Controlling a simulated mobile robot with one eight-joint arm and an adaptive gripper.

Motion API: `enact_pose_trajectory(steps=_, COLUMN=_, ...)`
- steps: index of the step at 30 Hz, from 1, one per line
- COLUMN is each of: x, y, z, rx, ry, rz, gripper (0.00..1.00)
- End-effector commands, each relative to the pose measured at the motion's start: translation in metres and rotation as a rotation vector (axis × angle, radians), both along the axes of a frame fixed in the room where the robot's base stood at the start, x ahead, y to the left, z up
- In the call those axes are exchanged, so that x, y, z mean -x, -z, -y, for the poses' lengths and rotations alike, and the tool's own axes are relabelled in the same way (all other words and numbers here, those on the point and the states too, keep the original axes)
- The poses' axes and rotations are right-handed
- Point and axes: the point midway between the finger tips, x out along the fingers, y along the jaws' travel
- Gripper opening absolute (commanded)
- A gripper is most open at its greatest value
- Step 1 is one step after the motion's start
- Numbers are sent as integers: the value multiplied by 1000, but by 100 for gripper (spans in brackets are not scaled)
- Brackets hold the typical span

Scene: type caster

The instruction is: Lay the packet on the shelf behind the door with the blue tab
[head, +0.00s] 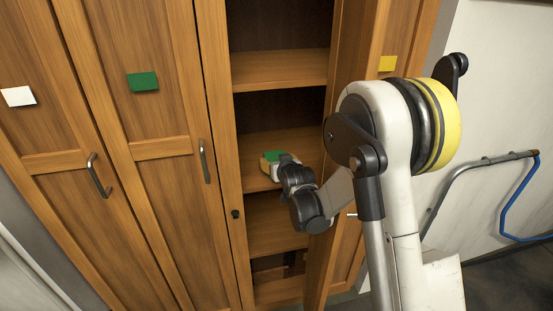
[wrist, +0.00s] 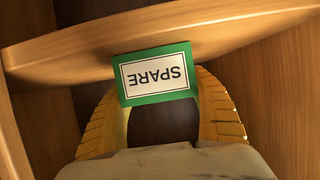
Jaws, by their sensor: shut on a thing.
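The packet (wrist: 158,74) is green with a white panel reading "SPARE", upside down in the wrist view. My gripper (wrist: 160,98) is shut on it, with a yellow finger at each side. In the head view the green packet (head: 274,156) is in my gripper (head: 271,163), at the opening of the open cabinet bay, near a middle shelf (head: 300,145). In the wrist view a shelf edge (wrist: 230,32) runs behind the packet; whether they touch I cannot tell. The tabs in view are white (head: 18,96), green (head: 142,82) and yellow (head: 387,63). No blue tab shows.
The open door (head: 352,60) stands to the right of the bay, close to my arm. Closed doors with handles (head: 204,160) are on the left. Another shelf (head: 280,70) is above, and lower ones are below. A metal rail with a blue part (head: 515,215) is at the right wall.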

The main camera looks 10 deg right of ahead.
Motion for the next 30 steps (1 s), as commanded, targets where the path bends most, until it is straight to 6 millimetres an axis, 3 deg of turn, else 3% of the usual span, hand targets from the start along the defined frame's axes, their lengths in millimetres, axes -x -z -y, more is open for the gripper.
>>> enact_pose_trajectory(steps=5, x=0, y=-1, z=0, rx=0, ry=0, rz=3, gripper=25)
enact_pose_trajectory(steps=6, x=0, y=1, z=0, rx=0, ry=0, rz=0, gripper=69)
enact_pose_trajectory(steps=8, x=0, y=1, z=0, rx=0, ry=0, rz=0, gripper=87)
enact_pose_trajectory(steps=20, x=4, y=-3, z=0, rx=0, ry=0, rz=0, gripper=89)
enact_pose_trajectory(steps=30, x=67, y=-33, z=0, rx=0, ry=0, rz=0, gripper=89)
